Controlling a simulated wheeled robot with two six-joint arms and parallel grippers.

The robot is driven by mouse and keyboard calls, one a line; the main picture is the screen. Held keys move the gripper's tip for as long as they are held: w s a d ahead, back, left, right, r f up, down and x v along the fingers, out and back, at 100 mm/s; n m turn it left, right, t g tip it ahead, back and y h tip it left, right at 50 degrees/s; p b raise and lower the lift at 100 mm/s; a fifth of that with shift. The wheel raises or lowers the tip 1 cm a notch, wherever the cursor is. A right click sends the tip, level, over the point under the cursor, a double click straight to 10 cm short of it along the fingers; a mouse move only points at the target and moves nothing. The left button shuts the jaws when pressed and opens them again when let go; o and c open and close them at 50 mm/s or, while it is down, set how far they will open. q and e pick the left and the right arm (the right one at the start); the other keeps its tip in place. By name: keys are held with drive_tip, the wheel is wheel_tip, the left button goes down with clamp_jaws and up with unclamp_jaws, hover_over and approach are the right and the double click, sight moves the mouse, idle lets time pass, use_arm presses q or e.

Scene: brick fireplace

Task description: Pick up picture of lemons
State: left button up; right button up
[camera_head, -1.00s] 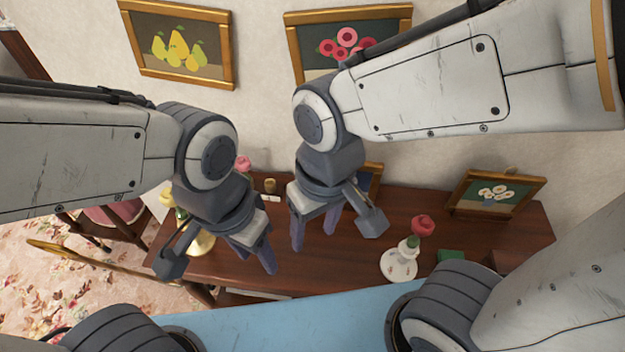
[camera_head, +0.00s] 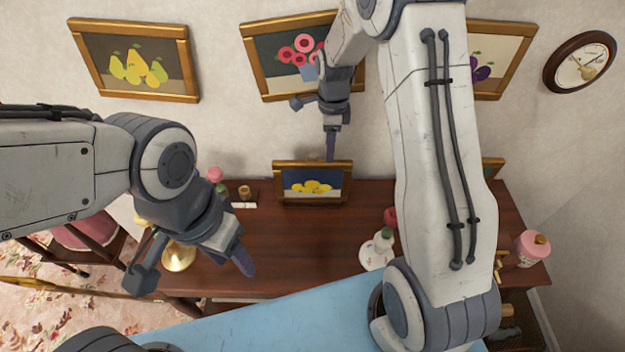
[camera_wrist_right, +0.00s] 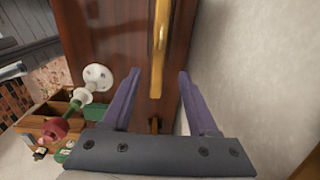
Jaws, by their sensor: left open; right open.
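The picture of lemons (camera_head: 311,187) stands on the dark wooden table near the wall, in a gold and dark frame with yellow lemons on blue. My right gripper (camera_head: 331,157) is open, just above the frame's top edge and right of its middle. In the right wrist view a gold frame edge (camera_wrist_right: 159,45) runs between the two open fingers (camera_wrist_right: 159,80), with nothing gripped. My left gripper (camera_head: 243,262) is open and empty over the left part of the table, apart from the picture.
Pictures of pears (camera_head: 135,62) and red flowers (camera_head: 262,50) hang on the wall. A white vase (camera_head: 375,252) stands right of the lemons, a brass object (camera_head: 178,257) at left. The table (camera_head: 290,240) front middle is clear.

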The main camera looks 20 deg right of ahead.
sight(312, 178)
drive_tip(key=shift+f, duration=0.7)
drive_tip(key=shift+s+a+f+p, duration=0.1)
drive_tip(key=shift+f+p, duration=0.25)
drive_tip(key=shift+p, duration=0.15)
wheel_tip(312, 178, down, 4)
drive_tip(key=shift+a+r+p, duration=0.1)
drive_tip(key=shift+r+p, duration=0.15)
drive_tip(key=shift+p, duration=0.6)
drive_tip(key=shift+f, duration=0.45)
clamp_jaws()
